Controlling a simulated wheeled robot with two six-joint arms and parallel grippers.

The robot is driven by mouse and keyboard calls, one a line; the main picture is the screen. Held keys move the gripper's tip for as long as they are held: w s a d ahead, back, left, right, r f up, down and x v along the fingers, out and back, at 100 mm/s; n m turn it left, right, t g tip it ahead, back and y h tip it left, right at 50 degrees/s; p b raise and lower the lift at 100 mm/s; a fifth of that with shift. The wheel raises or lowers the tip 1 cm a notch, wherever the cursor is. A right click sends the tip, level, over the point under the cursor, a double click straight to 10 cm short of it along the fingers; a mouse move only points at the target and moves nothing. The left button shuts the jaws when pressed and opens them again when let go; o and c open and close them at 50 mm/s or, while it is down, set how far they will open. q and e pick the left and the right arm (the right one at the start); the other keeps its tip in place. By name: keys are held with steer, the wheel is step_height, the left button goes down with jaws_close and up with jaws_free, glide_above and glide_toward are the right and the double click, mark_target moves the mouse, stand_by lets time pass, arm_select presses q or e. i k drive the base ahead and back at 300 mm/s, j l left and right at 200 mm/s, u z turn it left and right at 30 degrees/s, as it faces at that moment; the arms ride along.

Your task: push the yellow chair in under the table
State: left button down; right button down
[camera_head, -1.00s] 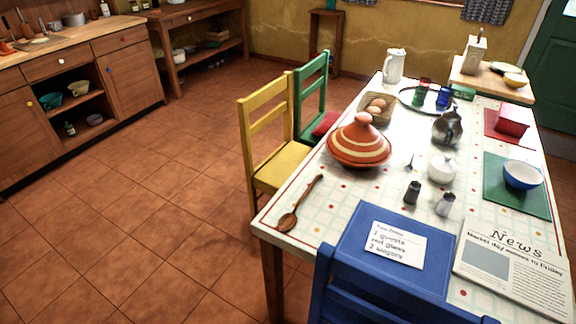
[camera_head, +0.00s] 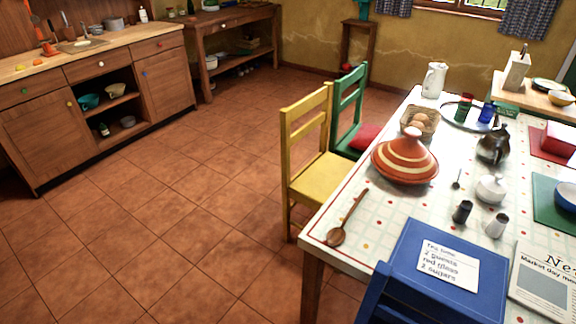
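The yellow chair (camera_head: 306,132) stands at the left long side of the table (camera_head: 330,231), its backrest away from the table. Its seat (camera_head: 322,179) faces the table, and the seat's right part is hidden behind the table edge. I cannot tell how far the seat reaches under the top. Neither of my grippers shows in the head view.
A green chair (camera_head: 350,105) with a red cushion stands just beyond the yellow one. A blue chair (camera_head: 440,275) is at the table's near end. A wooden spoon (camera_head: 347,218) and a tagine (camera_head: 405,158) lie near the table's left edge. The tiled floor (camera_head: 170,215) left of the chairs is clear.

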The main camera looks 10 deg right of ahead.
mark_target(311, 186)
steer(key=i+j+u, duration=0.45)
steer(key=i+j, duration=1.15)
steer(key=i+l+z, duration=0.2)
steer(key=i, duration=0.4)
steer(key=i+j+z, duration=0.2)
steer(key=i, duration=0.4)
steer(key=i+z, duration=0.2)
steer(key=i, duration=0.45)
steer(key=i+j+z, duration=0.2)
steer(key=i, duration=0.35)
steer(key=i+z, duration=0.35)
steer(key=z, duration=0.15)
steer(key=i+j+z, duration=0.1)
steer(key=i+z, duration=0.25)
steer(key=z, duration=0.15)
steer(key=i+j+z, duration=0.25)
steer(key=z, duration=0.2)
steer(key=i+j+z, duration=0.3)
steer(key=z, duration=0.2)
steer(key=j, duration=0.05)
